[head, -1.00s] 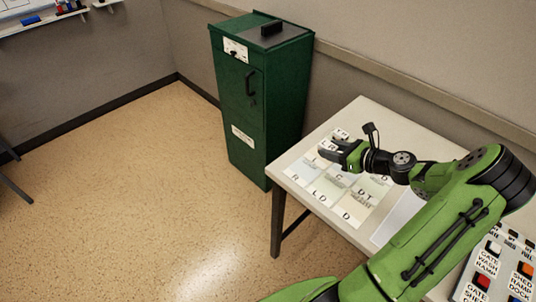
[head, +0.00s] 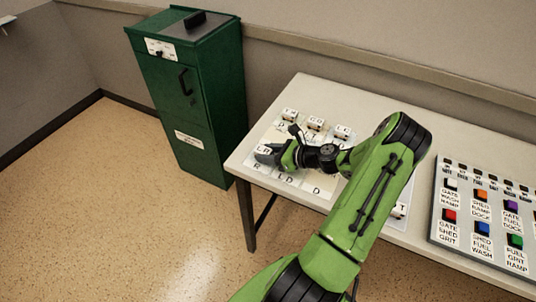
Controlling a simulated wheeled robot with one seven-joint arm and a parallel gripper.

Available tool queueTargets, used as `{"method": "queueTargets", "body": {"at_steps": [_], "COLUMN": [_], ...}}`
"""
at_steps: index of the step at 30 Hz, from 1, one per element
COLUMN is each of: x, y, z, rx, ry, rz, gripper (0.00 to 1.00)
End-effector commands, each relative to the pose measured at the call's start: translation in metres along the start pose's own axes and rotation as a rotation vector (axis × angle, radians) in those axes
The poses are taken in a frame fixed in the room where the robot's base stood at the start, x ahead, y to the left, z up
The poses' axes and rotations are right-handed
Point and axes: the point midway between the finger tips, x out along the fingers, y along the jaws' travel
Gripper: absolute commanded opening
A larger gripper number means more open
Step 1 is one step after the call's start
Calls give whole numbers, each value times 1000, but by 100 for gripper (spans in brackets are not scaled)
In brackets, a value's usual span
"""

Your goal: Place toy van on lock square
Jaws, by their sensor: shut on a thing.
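My gripper (head: 268,156) is over the left part of a pale sheet of lettered squares (head: 318,187) on the table. It is shut on a small block with a white lettered top (head: 263,149), probably a toy van; the dark fingers hide most of it. I cannot tell whether it touches the sheet. Three similar small white-topped blocks stand along the sheet's far side: left (head: 289,115), middle (head: 315,123) and right (head: 342,131). Their letters are too small to read surely. Near-row squares show letters, but I cannot tell which is the lock square. My arm hides the sheet's right part.
The pale table (head: 300,90) has bare room behind the sheet. A panel of coloured, labelled buttons (head: 487,215) lies at the right. A white card (head: 400,210) shows partly behind my arm. A green metal cabinet (head: 190,100) stands on the floor left of the table.

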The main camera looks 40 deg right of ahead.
Motion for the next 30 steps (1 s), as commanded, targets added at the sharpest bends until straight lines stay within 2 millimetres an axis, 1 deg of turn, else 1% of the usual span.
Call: {"method": "queueTargets", "body": {"at_steps": [5, 6, 10, 17, 20, 23, 27, 30], "x": [1, 1, 1, 0, -3, -22, -62, -88], "y": [0, 0, 0, 0, 0, -1, -2, -2], "z": [-2, -2, -1, -1, 2, 3, 4, 4], "rx": [0, 0, 0, 0, 0, 1, 2, 1], "ry": [-1, 0, 0, -1, 0, 0, 1, 1], "rz": [0, 0, 0, 0, -2, -5, -7, -6], "gripper": [13, 49, 68, 68, 68, 68, 68, 68]}}
